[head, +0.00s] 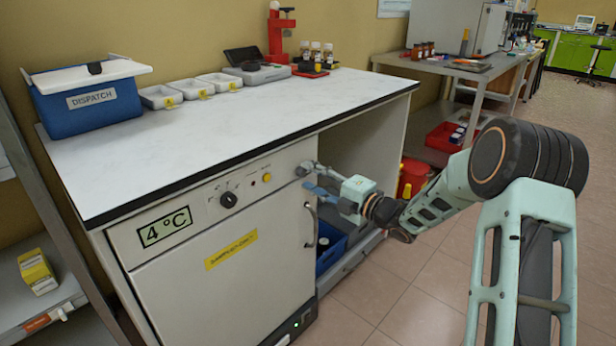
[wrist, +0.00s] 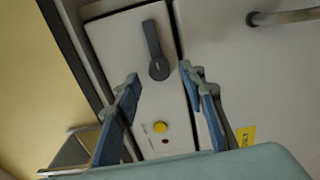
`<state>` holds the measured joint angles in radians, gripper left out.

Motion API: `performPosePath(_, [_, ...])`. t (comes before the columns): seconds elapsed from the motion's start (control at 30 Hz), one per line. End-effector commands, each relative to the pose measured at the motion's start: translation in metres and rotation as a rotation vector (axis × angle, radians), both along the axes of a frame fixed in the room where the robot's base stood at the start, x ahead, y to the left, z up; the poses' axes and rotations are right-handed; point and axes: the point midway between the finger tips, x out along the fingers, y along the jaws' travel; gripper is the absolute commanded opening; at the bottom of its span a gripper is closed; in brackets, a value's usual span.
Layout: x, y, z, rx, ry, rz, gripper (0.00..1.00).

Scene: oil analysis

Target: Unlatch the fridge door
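In the wrist view, a dark grey latch lever (wrist: 153,45) with a round pivot sits on the control panel, pointing up in the picture. My gripper (head: 307,177) is at the right end of that panel in the head view. In the wrist view, my gripper (wrist: 160,75) is open, its blue fingers on either side of the lever's pivot. Nothing is held between them. I cannot tell whether a finger touches the lever. In the head view, the gripper largely hides the latch.
A curved door handle (head: 311,225) is below my gripper. A black knob (head: 229,200) and yellow button (head: 266,177) are on the panel. A blue bin (head: 331,246) stands in the open bay at the right. The floor (head: 400,310) in front is clear.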

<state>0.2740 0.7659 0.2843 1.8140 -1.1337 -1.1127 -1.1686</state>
Motion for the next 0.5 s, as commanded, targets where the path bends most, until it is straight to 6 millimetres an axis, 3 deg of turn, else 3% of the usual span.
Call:
performPosePath(0.3, [-0.041,-0.055,0.000,-0.002,0.003,-0.005,0.38])
performPosePath(0.5, [-0.058,-0.076,0.000,-0.001,0.001,-0.003,0.38])
